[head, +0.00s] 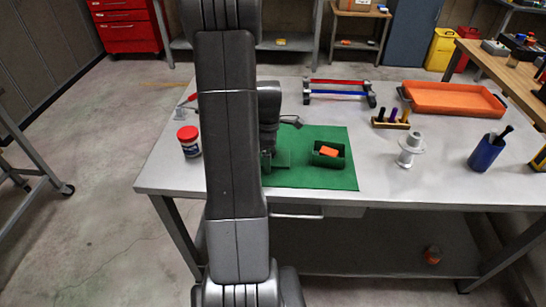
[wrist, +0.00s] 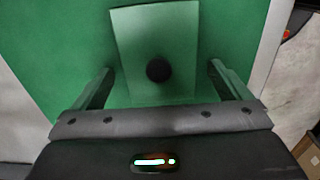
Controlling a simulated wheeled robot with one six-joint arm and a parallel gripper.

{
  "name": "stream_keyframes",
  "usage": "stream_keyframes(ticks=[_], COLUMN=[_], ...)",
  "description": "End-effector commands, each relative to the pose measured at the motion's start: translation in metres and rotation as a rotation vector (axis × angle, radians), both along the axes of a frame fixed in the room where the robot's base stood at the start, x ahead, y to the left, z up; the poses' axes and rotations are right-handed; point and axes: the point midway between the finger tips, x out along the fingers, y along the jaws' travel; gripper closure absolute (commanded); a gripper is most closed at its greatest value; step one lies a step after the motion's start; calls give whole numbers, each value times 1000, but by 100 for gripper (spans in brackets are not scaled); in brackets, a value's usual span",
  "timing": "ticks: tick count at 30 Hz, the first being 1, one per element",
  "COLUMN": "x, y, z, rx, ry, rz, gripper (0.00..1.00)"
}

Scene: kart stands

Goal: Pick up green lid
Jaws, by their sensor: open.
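In the wrist view the green lid (wrist: 178,32) is a flat rectangle with a round black knob (wrist: 159,69). It lies on the green mat (wrist: 235,45), which also shows in the head view (head: 338,182). My gripper (wrist: 157,72) is open, with one finger on each side of the knob and clear of it. In the head view my gripper (head: 270,160) is over the mat's left part, and my arm hides part of the area there. A green box (head: 345,157) with an orange block (head: 329,151) in it stands open to the right.
A red-and-blue rack (head: 339,91) stands at the back.

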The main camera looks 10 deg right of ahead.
Motion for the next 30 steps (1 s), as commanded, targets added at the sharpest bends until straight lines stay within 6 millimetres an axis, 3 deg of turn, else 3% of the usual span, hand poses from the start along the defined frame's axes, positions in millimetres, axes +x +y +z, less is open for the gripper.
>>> stream_keyframes(ticks=[2,9,20,30], x=[0,0,1,1], y=[0,0,0,0], z=[0,0,8,72], rx=[0,0,-1,0], ry=[0,0,-2,-5], rz=[0,0,0,0], gripper=[4,51,52,52])
